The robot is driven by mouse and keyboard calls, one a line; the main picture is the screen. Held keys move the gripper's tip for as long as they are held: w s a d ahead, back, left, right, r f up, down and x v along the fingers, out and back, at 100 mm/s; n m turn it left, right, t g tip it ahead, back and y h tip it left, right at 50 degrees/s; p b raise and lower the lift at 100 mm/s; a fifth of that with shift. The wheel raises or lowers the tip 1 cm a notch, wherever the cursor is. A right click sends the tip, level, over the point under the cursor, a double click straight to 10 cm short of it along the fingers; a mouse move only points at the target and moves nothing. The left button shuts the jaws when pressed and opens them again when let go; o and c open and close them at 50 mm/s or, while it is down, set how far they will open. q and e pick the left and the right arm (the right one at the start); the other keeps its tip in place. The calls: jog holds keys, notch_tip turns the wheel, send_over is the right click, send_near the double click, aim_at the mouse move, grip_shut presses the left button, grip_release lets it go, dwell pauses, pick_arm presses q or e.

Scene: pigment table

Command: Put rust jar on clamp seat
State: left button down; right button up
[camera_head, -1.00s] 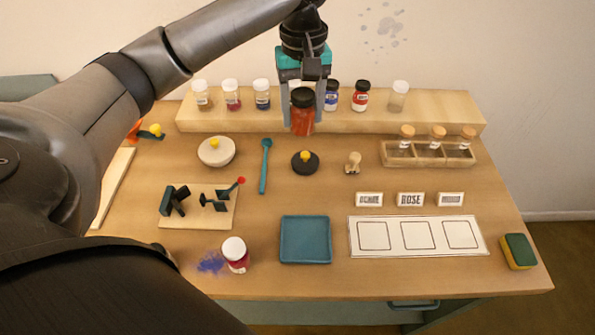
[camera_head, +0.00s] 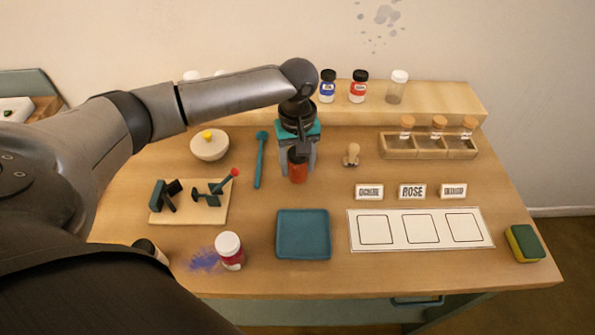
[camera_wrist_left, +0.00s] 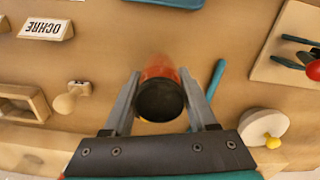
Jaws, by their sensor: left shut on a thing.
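The rust jar (camera_head: 298,169), orange-red with a black lid, is held upright between the fingers of my left gripper (camera_head: 298,158), over the middle of the table. In the left wrist view the jar (camera_wrist_left: 160,76) shows between the two fingers (camera_wrist_left: 160,104). The clamp (camera_head: 211,194), dark with a red-tipped handle, stands on a light wooden board (camera_head: 215,215) at the left, left of and nearer than the held jar. Which part of it is the seat I cannot tell. My right gripper is not in view.
A teal tray (camera_head: 303,234) lies in front of the jar. A teal spoon (camera_head: 260,160) and a white bowl (camera_head: 210,146) lie to its left. A red-labelled jar (camera_head: 230,252) stands by purple powder. A stamp (camera_head: 351,156) stands right.

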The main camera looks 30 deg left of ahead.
pick_arm(q)
jog(key=shift+f, duration=1.15)
jog(key=shift+c, duration=1)
grip_release()
jog(key=shift+f, duration=0.1)
